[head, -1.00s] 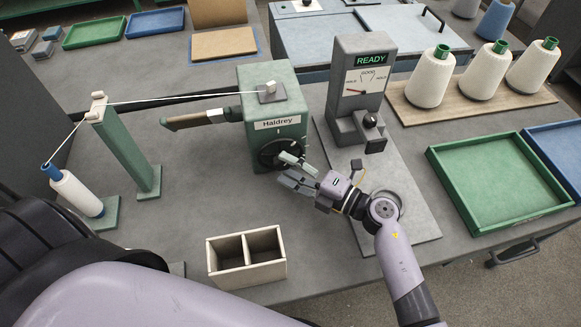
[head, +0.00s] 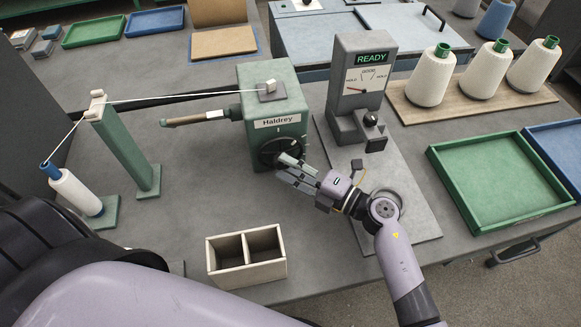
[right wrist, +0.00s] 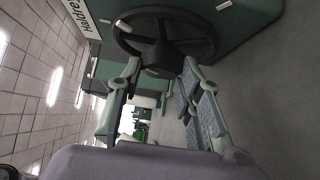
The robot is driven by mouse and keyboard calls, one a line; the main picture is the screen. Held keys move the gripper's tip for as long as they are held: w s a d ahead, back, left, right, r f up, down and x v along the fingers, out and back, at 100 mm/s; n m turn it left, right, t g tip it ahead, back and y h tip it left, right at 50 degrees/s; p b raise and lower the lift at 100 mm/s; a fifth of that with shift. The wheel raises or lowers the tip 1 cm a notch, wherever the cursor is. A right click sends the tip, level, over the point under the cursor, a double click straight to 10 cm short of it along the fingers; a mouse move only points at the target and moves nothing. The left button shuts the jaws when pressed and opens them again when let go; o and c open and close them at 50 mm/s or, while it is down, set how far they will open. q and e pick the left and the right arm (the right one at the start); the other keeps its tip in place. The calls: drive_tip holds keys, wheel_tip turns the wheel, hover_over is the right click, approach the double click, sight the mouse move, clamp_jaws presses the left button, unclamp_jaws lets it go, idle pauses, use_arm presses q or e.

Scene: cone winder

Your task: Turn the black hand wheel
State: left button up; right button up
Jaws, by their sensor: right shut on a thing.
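The black hand wheel (head: 267,150) is on the front of the green Haldrey machine (head: 275,105). In the right wrist view the wheel (right wrist: 165,13) shows its rim, spokes and hub. My right gripper (head: 284,166) is at the wheel, and its fingers cover the wheel's lower right part. In the right wrist view my right gripper (right wrist: 162,68) has its fingers on both sides of the hub, shut on the wheel. The exact contact is partly hidden. My left gripper is out of view.
The gauge box (head: 361,85) reads READY, right of the machine. A tan shaft (head: 190,120) sticks out left of the machine. A thread runs to a post (head: 125,150) and a white spool (head: 76,192). A divided box (head: 246,269) stands in front. A green tray (head: 495,185) lies right.

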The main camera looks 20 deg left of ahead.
drive_tip(key=shift+f+b, duration=0.35)
drive_tip(key=shift+r+m+y, duration=0.2)
drive_tip(key=shift+m+y, duration=0.2)
drive_tip(key=o, duration=1.2)
drive_tip(key=shift+c, duration=0.2)
drive_tip(key=d, duration=0.4)
drive_tip(key=s+d, duration=0.1)
drive_tip(key=d, duration=0.3)
drive_tip(key=d+f, duration=0.1)
drive_tip(key=d, duration=0.3)
drive_tip(key=shift+s, duration=0.35)
